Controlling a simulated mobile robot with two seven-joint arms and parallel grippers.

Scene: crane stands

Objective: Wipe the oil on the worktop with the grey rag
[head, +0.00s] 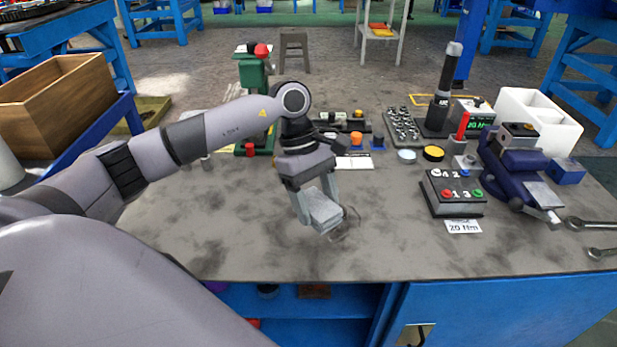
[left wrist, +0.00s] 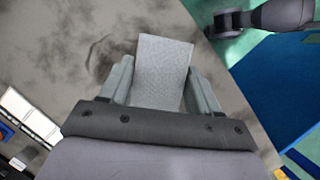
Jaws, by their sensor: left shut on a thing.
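My left gripper (head: 316,206) is over the middle of the worktop (head: 230,225), pointing down. It is shut on the grey rag (head: 325,214), a folded pale block that sticks out past the fingertips. In the left wrist view the rag (left wrist: 163,72) sits between both fingers. A dark, thin smear that looks like the oil (head: 350,216) shows beside and in front of the rag. It also shows left of the rag in the left wrist view (left wrist: 102,58). Part of it may be hidden under the rag. I cannot tell whether the rag touches the worktop. My right gripper is not in view.
A button box (head: 453,193) with a "20 Nm" card stands to the right. Small parts and a socket tray (head: 402,128) line the back. The worktop's front left is clear.

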